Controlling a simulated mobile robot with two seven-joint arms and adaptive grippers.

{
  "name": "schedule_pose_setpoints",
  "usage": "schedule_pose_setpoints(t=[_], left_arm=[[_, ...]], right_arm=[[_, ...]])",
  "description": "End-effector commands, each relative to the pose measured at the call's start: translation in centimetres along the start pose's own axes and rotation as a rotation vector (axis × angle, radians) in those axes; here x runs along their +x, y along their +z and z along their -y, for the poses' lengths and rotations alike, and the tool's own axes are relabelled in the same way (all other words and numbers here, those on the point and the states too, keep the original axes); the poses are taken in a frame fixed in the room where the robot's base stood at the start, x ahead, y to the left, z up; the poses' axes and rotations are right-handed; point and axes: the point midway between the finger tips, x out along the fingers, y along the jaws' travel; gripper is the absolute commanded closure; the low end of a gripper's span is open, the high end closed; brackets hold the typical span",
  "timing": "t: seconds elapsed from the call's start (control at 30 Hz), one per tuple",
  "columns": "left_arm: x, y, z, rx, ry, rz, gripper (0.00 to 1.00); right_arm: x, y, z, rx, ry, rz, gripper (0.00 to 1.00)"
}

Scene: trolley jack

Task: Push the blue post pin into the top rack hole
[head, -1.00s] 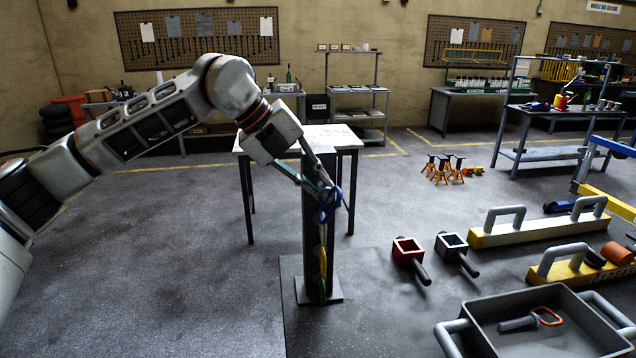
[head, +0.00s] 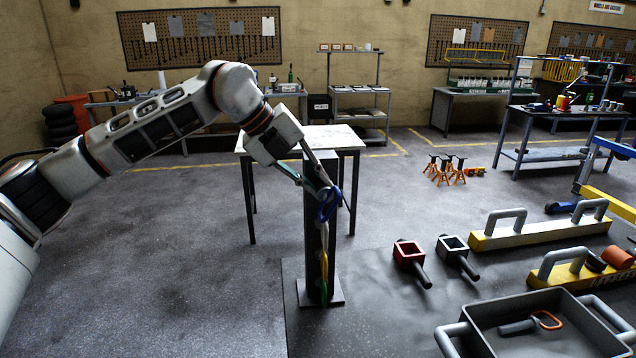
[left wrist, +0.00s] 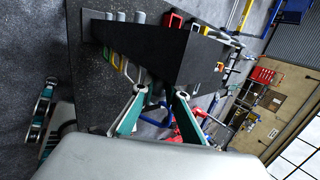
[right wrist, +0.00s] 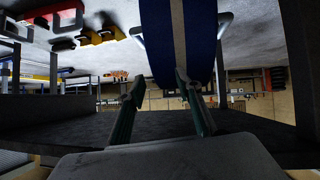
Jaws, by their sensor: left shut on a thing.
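The black rack post (head: 313,240) stands upright on a flat base plate (head: 321,293). The blue post pin (head: 328,205) is at the upper part of the post, its blue loop handle outside the post. My left gripper (head: 322,183) is shut on this pin beside the post. In the left wrist view, the fingers (left wrist: 154,100) reach to the post's dark face (left wrist: 155,50), with the blue handle (left wrist: 152,122) between them. The hole and the pin's depth are hidden. My right gripper (right wrist: 158,86) has its fingers apart and empty.
Yellow and green handles (head: 324,262) hang lower on the post. A grey tray (head: 470,336) stands at front right. A white-topped table (head: 340,138) stands behind the post.

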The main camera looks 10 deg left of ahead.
Motion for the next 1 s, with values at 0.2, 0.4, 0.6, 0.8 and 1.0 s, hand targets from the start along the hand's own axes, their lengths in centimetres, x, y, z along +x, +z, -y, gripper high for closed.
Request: schedule_pose_setpoints(t=[0.2, 0.4, 0.6, 0.8, 1.0], left_arm=[[0.0, 0.5, 0.1, 0.0, -0.001, 0.0, 1.0], [0.0, 0.9, 0.1, 0.0, -0.001, 0.0, 1.0], [0.1, 1.2, 0.0, 0.001, -0.001, 0.003, 0.67], [0.1, 1.3, -0.1, 0.0, 0.0, 0.005, 0.67], [-0.6, 1.4, -0.2, -0.002, 0.001, 0.007, 0.67]], right_arm=[[-0.2, -0.3, 0.0, 0.0, 0.0, 0.001, 0.65], [-0.4, -0.5, -0.1, 0.0, 0.0, 0.002, 0.65], [-0.4, -0.5, -0.1, 0.001, 0.0, 0.002, 0.65], [-0.4, -0.5, -0.1, 0.001, 0.0, 0.002, 0.65], [-0.4, -0.4, -0.1, -0.002, 0.0, 0.005, 0.65]])
